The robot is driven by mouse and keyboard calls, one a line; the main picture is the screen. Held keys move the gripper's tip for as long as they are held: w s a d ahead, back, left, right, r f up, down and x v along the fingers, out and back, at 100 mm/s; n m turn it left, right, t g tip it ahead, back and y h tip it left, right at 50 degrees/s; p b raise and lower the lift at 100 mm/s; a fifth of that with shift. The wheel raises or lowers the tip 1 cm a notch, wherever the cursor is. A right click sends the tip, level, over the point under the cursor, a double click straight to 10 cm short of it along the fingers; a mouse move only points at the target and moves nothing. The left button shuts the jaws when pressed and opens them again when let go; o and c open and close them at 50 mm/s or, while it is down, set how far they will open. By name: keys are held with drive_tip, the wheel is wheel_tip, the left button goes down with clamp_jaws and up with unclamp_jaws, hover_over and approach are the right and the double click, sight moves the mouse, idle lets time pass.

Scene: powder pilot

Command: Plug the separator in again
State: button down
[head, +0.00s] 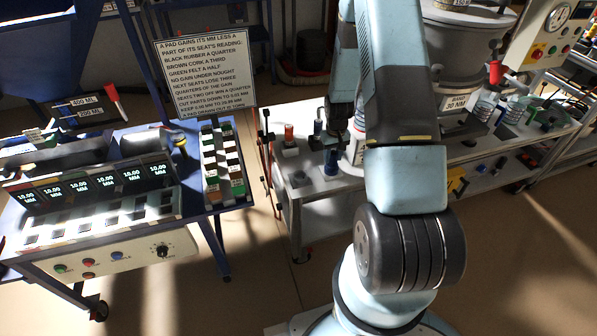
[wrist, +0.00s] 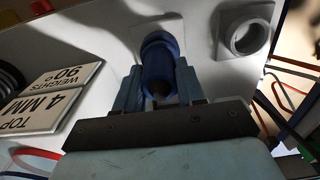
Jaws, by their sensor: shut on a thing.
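A blue cylindrical plug (wrist: 158,60) is between the two fingers of my gripper (wrist: 160,88) in the wrist view. In the head view the blue plug (head: 331,162) is under my gripper (head: 328,143), at a pale base on the cart top. I cannot tell whether it is seated there or just above it. A grey round socket with an open, empty hole (wrist: 247,38) is to the right of the plug in the wrist view. The separator is not labelled in either view; a large grey drum machine (head: 465,45) stands at the back right.
A "TOP 4 MM" label (wrist: 35,110) and coloured cables (wrist: 285,95) lie around the plug. A blue bench with displays (head: 95,185) and a rule sign (head: 205,75) stand left. A floor gap separates bench and cart.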

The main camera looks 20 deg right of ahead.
drive_tip(key=shift+f, duration=0.55)
idle(0.4)
drive_tip(key=c, duration=0.6)
unclamp_jaws()
drive_tip(key=shift+c, duration=1.3)
drive_tip(key=shift+r, duration=0.1)
drive_tip(key=shift+r, duration=3.45)
